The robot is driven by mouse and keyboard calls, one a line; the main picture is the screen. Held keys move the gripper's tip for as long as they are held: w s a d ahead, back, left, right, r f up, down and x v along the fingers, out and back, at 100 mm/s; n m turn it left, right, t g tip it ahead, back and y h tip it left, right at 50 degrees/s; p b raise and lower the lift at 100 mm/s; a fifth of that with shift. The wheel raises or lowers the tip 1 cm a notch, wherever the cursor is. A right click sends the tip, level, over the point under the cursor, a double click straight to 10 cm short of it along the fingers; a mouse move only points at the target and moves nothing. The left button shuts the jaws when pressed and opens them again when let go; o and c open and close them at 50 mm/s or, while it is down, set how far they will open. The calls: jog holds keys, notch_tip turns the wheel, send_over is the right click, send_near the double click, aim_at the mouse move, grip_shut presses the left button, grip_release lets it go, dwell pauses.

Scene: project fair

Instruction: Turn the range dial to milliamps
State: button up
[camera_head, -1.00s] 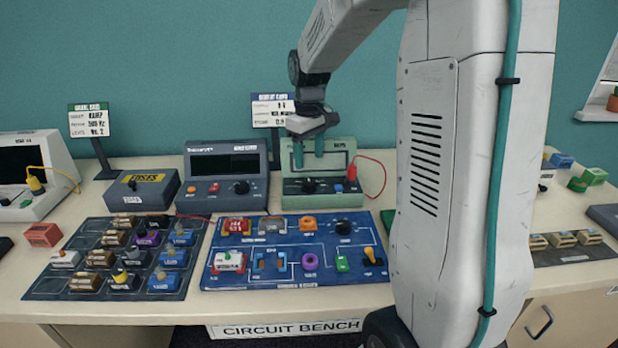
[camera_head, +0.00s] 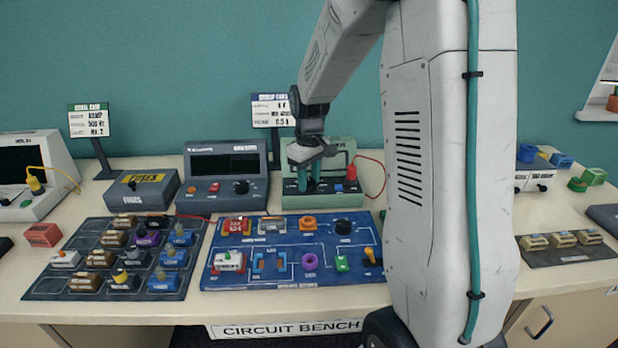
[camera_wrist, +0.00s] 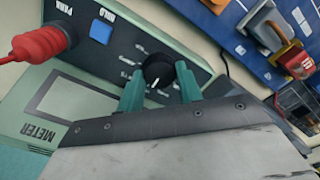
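The green meter (camera_head: 345,200) stands at the back of the bench, and its label reads upside down in the wrist view (camera_wrist: 40,133). Its black range dial (camera_wrist: 158,68) has a white pointer mark towards the fingers' side in that view. Small white labels ring one side of the dial, too small to read surely. My gripper (camera_head: 314,186) is lowered at the meter's front panel. In the wrist view its two teal fingers (camera_wrist: 160,84) are apart, one on each side of the dial, with narrow gaps. In the head view the gripper hides most of the dial.
A red probe plug (camera_wrist: 42,43) with a cable and a blue HOLD button (camera_wrist: 101,31) sit beside the dial. A grey bench unit (camera_head: 226,190) stands close left. The blue circuit board (camera_head: 290,240) lies in front, with several parts on it.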

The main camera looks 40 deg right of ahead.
jog(key=shift+m, duration=0.4)
jog(key=m, duration=0.4)
jog(key=shift+m, duration=0.3)
jog(key=m, duration=1)
jog(key=shift+m, duration=0.4)
jog(key=m, duration=0.5)
jog(key=shift+m, duration=0.3)
jog(key=o, duration=1)
